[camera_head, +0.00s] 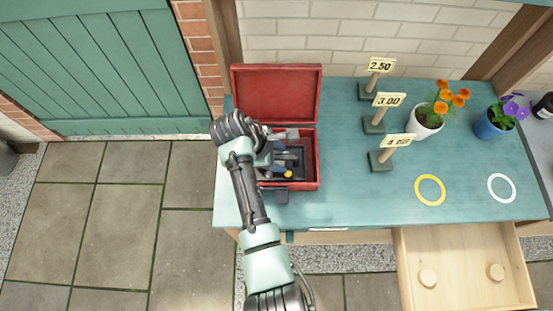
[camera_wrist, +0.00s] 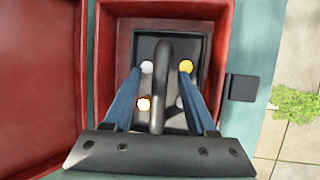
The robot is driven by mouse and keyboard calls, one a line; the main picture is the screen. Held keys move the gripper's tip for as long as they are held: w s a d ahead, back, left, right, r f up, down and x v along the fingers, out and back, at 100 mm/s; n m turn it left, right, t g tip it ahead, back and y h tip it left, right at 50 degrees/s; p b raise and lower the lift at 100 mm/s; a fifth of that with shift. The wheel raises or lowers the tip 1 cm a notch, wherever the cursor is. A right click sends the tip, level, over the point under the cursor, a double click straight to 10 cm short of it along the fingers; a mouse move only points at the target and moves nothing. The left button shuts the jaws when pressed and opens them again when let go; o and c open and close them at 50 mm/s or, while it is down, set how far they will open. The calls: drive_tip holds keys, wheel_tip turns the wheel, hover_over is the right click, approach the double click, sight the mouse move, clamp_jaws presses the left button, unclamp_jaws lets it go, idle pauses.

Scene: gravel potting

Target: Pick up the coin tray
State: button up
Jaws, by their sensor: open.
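The coin tray is a dark tray with a raised bar handle along its middle and several round coins. It lies inside the open red box (camera_head: 317,160), and its rim (camera_wrist: 172,35) shows in the wrist view. The handle (camera_wrist: 163,60) runs between the two blue fingers of my gripper (camera_wrist: 160,75). My gripper is open, one finger on each side of the handle. I cannot tell how far down the fingers reach. In the head view my arm hides the left part of the tray (camera_head: 298,172).
The red lid (camera_head: 275,93) stands open behind the box. Price signs (camera_head: 380,160), an orange-flower pot (camera_head: 427,122), a blue pot (camera_head: 490,126), a yellow ring (camera_head: 430,177) and a white ring (camera_head: 488,188) are to the right. A drawer (camera_head: 460,250) is open below.

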drive_tip(key=shift+c, duration=0.2)
clamp_jaws()
idle(0.3)
